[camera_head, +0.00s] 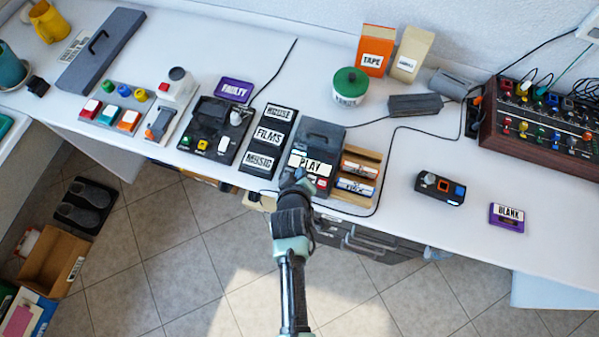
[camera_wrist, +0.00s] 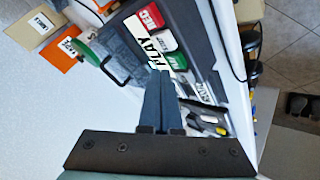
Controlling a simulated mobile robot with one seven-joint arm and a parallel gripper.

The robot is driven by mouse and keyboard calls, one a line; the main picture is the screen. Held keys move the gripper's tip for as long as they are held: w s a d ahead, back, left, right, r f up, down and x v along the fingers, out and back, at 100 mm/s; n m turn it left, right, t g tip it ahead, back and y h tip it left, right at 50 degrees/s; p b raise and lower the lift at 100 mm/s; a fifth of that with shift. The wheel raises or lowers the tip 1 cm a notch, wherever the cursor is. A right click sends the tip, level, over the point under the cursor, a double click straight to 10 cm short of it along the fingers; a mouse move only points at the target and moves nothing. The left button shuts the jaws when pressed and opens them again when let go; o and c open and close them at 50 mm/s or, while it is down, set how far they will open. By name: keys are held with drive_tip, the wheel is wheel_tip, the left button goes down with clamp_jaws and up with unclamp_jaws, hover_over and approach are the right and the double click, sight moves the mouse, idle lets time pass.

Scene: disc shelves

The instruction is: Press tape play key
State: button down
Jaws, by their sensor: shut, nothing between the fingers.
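The dark tape player (camera_head: 322,143) stands near the front edge of the white counter, with a white PLAY label (camera_head: 311,165) on it. In the wrist view, the PLAY label (camera_wrist: 145,32) lies beside a row of keys: a red key (camera_wrist: 150,17), a white key (camera_wrist: 166,40) and a green key (camera_wrist: 177,62). My gripper (camera_head: 298,180) is shut and empty at the player's front left. In the wrist view, its joined fingertips (camera_wrist: 158,72) are close to the PLAY label and the green key. I cannot tell whether they touch. My gripper hides part of the player's front.
A label board (camera_head: 270,135) reading HOUSE, FILMS and MUSIC stands left of the player. A wooden cassette rack (camera_head: 371,155) stands close on its right. A cable runs around the rack. The counter right of the rack is mostly clear around a small black device (camera_head: 440,188).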

drive_tip(key=shift+r, duration=0.1)
wheel_tip(320, 180, up, 5)
drive_tip(key=p, duration=0.5)
idle(0.7)
